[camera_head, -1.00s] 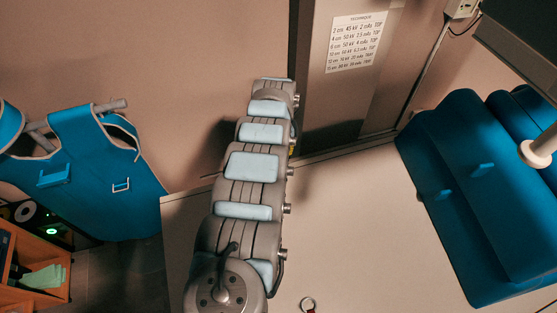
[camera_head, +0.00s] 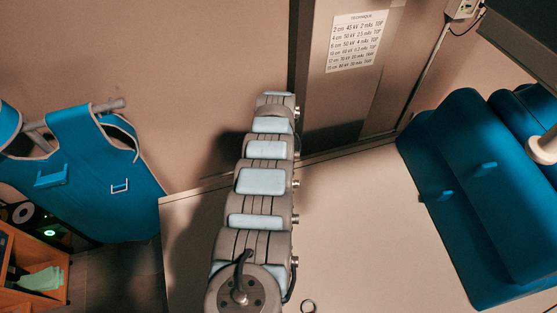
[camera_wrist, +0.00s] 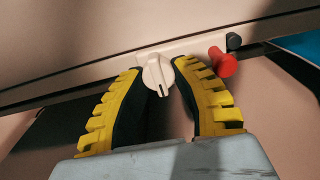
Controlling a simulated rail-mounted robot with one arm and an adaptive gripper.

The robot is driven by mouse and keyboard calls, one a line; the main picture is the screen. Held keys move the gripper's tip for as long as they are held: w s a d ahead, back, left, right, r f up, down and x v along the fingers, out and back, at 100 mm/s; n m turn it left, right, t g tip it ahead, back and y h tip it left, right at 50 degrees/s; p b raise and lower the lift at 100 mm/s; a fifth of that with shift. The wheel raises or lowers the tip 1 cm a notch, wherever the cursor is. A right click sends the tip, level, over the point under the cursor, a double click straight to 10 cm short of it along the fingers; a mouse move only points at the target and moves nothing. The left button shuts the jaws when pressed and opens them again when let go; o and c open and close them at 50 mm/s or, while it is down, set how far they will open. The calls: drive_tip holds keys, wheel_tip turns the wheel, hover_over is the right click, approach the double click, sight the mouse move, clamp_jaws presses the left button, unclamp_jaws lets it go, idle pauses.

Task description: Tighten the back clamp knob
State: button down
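A cream clamp knob (camera_wrist: 157,72) with a raised grip ridge shows in the wrist view, on a cream mount along a dark rail. I cannot tell whether it is the back one. My gripper (camera_wrist: 160,68) has yellow ribbed fingers with dark inner pads. The fingers stand apart, with the knob between their tips. I cannot tell whether the pads touch it. In the head view my arm hides the gripper and the knob.
A red knob (camera_wrist: 222,62) and a small black knob (camera_wrist: 233,41) sit close right of my fingers.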

drive_tip(key=shift+m, duration=0.4)
drive_tip(key=m, duration=0.3)
drive_tip(key=shift+d+f+m, duration=0.1)
drive_tip(key=shift+m, duration=0.2)
drive_tip(key=m+b, duration=0.1)
drive_tip(key=m, duration=0.3)
drive_tip(key=shift+m, duration=0.3)
drive_tip(key=m, duration=0.4)
drive_tip(key=shift+s+d+b, duration=0.1)
drive_tip(key=shift+b, duration=0.25)
drive_tip(key=shift+d+m+b, duration=0.1)
drive_tip(key=shift+m+b, duration=0.25)
drive_tip(key=shift+m, duration=2.15)
drive_tip(key=shift+s, duration=0.1)
drive_tip(key=c, duration=1.1)
unclamp_jaws()
drive_tip(key=shift+o, duration=0.2)
